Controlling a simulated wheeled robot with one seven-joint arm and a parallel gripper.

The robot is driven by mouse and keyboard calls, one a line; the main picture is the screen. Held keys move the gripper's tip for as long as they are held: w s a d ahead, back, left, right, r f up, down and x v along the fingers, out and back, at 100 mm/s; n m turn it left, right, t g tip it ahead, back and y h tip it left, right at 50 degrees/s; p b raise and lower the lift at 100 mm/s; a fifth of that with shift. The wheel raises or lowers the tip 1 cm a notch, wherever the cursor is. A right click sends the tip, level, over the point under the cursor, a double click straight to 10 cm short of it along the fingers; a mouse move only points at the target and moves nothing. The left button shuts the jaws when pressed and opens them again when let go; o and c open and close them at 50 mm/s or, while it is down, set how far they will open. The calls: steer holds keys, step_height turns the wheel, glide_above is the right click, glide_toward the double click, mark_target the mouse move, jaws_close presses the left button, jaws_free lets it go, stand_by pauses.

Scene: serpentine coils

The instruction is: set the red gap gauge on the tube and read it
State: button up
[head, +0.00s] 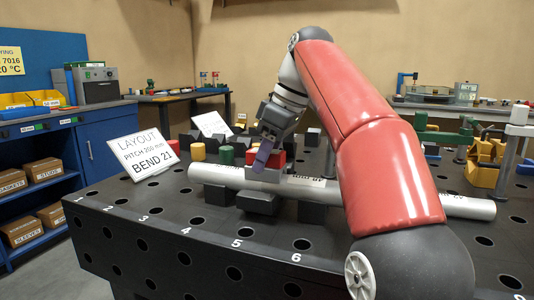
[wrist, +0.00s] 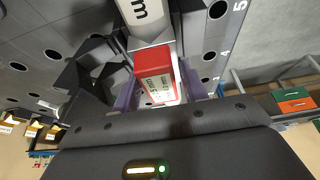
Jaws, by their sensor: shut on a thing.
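The red gap gauge (head: 278,156) is between the purple fingers of my gripper (head: 263,157), which is shut on it. In the wrist view the gauge (wrist: 157,80) shows its small display, too blurred to read, with a finger on each side of my gripper (wrist: 160,92). The grey tube (head: 215,174) lies across dark support blocks on the table. The gauge's pale lower part is at the tube's upper side; I cannot tell whether it touches. The tube's marked end (wrist: 138,10) shows beyond the gauge in the wrist view.
The black perforated table (head: 150,222) has numbered holes along its front edge. A green clamp (head: 440,136) stands at the right. The front left of the table is clear.

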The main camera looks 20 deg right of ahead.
mark_target(277, 152)
steer(key=o, duration=1.1)
steer(key=shift+o, duration=0.2)
steer(key=p+v, duration=0.2)
steer(key=v, duration=0.3)
steer(key=shift+w+r+p, duration=0.1)
steer(key=shift+r+p, duration=0.1)
steer(key=shift+p, duration=0.2)
steer(key=shift+r, duration=0.25)
steer(key=shift+s+d+r, duration=0.35)
steer(key=shift+d+r, duration=0.05)
steer(key=shift+r, duration=0.2)
steer(key=shift+s, duration=0.15)
